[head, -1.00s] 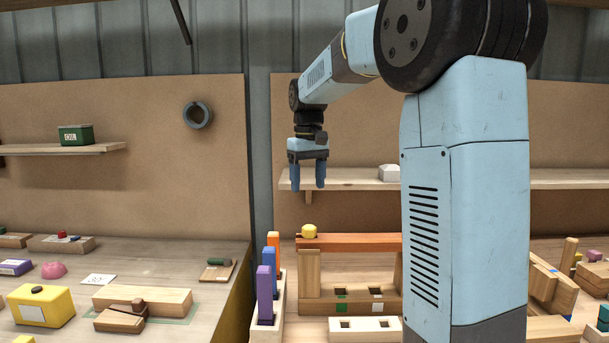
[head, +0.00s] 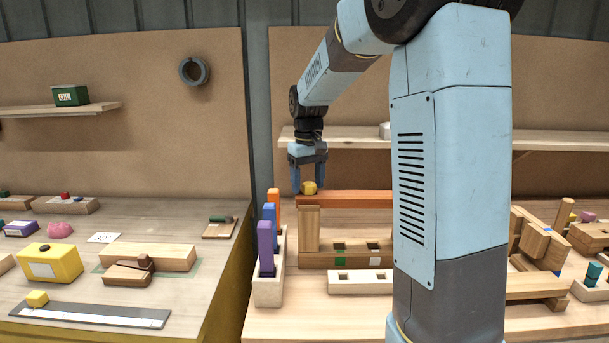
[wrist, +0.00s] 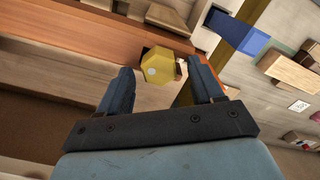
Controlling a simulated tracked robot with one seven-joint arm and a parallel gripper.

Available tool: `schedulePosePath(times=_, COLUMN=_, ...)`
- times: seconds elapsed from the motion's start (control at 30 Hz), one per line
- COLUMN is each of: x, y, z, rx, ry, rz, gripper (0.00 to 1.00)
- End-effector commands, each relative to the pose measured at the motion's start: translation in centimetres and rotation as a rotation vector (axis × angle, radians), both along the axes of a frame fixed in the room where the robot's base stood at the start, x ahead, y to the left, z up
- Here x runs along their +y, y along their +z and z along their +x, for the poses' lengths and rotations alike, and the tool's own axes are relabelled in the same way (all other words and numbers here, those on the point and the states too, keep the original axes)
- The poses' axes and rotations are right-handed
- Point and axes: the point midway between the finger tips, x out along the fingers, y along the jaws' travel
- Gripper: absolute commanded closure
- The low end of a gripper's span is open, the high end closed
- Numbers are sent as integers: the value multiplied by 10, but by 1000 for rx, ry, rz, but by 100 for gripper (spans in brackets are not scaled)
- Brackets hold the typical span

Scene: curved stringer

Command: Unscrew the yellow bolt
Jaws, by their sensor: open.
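The yellow bolt (head: 309,187) stands at the left end of an orange beam (head: 350,199), which rests on a wooden post (head: 309,228). In the wrist view the bolt's yellow faceted head (wrist: 158,66) shows just beyond the fingertips, roughly between them. My gripper (head: 308,188) is open and points down at the bolt, with one finger on its left side. In the wrist view the two fingers (wrist: 162,78) are apart with nothing held between them. I cannot tell whether a finger touches the bolt.
A rack with purple (head: 265,247), blue (head: 269,224) and orange pegs stands left of the post. A wooden shelf (head: 345,137) is behind my gripper. A white block with square holes (head: 345,281) lies in front. A yellow box (head: 46,262) is on the left bench.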

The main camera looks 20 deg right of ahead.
Motion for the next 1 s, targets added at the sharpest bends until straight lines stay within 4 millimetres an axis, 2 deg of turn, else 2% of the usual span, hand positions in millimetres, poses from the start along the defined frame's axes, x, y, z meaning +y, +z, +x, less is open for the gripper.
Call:
schedulePosePath(times=0.23, x=0, y=0, z=0, rx=0, ry=1, rz=0, gripper=35)
schedulePosePath(times=0.9, x=0, y=0, z=0, rx=-1, ry=1, rz=-1, gripper=99)
schedulePosePath(times=1.0, x=0, y=0, z=0, rx=-1, ry=6, rz=-1, gripper=100)
